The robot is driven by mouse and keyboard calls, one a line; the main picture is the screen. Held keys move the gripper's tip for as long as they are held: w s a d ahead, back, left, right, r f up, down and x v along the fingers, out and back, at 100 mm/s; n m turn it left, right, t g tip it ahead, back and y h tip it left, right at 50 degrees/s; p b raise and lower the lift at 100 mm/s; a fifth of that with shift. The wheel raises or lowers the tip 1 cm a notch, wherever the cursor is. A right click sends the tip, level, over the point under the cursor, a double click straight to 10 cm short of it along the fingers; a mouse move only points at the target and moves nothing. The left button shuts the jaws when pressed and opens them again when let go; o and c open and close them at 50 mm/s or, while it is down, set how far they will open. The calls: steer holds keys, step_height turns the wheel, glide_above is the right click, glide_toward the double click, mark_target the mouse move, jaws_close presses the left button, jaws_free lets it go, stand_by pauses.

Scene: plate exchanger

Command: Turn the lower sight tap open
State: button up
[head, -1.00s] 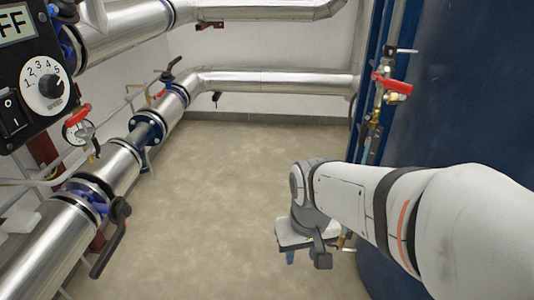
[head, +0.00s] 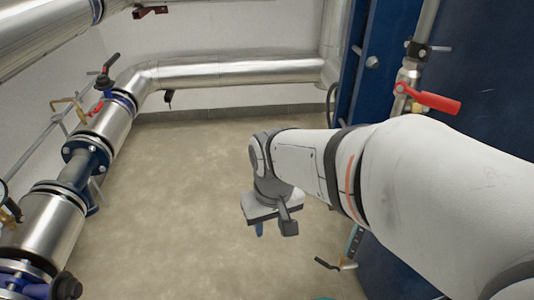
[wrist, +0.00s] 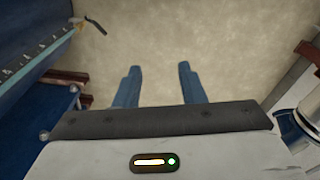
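The lower sight tap (head: 336,264) shows low at the right in the head view, a small brass fitting with a dark lever, beside the foot of the blue vessel. In the wrist view a dark lever (wrist: 94,21), which looks like the same tap's, is at the upper left, by the end of a scaled strip (wrist: 30,68). My gripper (wrist: 159,68) points down over bare floor with its two blue fingers apart and nothing between them. In the head view it is left of the tap and clear of it; one blue finger shows there.
An upper valve with a red handle (head: 430,98) stands at the right, above my arm. The blue vessel (head: 394,240) fills the right side. Flanged metal pipes (head: 105,122) with a dark-levered valve run along the left. The floor (head: 185,185) between is clear.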

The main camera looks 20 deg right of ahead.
mark_target(317, 262)
steer(key=shift+o, duration=0.5)
